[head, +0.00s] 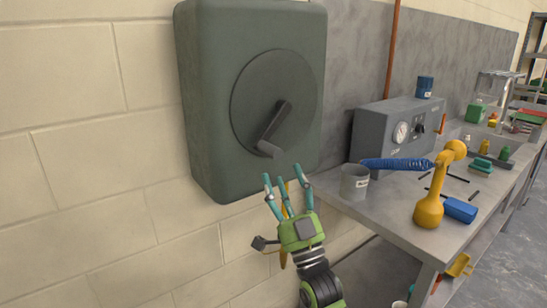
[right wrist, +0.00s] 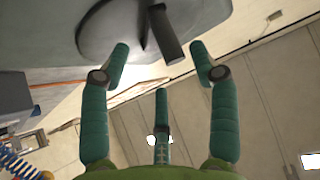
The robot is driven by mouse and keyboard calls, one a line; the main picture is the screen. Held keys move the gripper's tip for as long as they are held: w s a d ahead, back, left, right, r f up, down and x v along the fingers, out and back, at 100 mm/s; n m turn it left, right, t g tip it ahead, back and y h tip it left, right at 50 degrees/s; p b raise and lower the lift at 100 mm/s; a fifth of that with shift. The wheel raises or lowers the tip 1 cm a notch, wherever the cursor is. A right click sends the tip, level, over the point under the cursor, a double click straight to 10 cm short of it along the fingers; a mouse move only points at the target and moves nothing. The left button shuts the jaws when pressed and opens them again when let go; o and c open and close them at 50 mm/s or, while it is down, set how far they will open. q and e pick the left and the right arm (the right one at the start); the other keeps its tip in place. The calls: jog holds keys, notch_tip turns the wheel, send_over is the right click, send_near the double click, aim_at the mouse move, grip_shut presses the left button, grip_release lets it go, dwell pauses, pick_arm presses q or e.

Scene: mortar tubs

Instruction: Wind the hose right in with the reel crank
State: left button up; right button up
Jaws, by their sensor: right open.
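The dark green hose reel housing (head: 195,110) is on the block wall, with a round grey disc (head: 255,85) on its front. The reel crank (head: 275,121) slants across the disc, its knob at the lower end. In the right wrist view the crank knob (right wrist: 166,35) shows beyond the fingertips. My right gripper (head: 283,178) is open and empty, just below the housing, its teal fingers pointing up towards the knob and apart from it. A yellow-orange strip (head: 283,259), perhaps the hose, hangs behind the gripper and is mostly hidden. My left gripper is out of view.
A grey workbench (head: 385,205) stands to the right, bearing a grey mug (head: 354,183), a grey gauge box (head: 372,140), a blue coil (head: 397,164) and a yellow jointed arm (head: 430,207). The wall left of the reel is clear.

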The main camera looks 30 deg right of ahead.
aim_at(273, 149)
jog(key=x, duration=0.2)
jog(key=p+x, duration=0.1)
jog(key=x, duration=0.1)
jog(key=p+x, duration=0.1)
jog(key=x, duration=0.1)
jog(key=shift+s+r, duration=0.25)
jog(key=shift+r, duration=0.05)
jog(key=shift+w+r, duration=0.35)
jog(key=shift+w, duration=0.15)
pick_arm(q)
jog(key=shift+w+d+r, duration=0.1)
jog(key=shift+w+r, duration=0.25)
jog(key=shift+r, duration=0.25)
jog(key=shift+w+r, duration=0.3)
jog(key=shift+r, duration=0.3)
pick_arm(e)
jog(key=c, duration=1.1)
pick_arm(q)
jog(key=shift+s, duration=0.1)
pick_arm(e)
grip_shut()
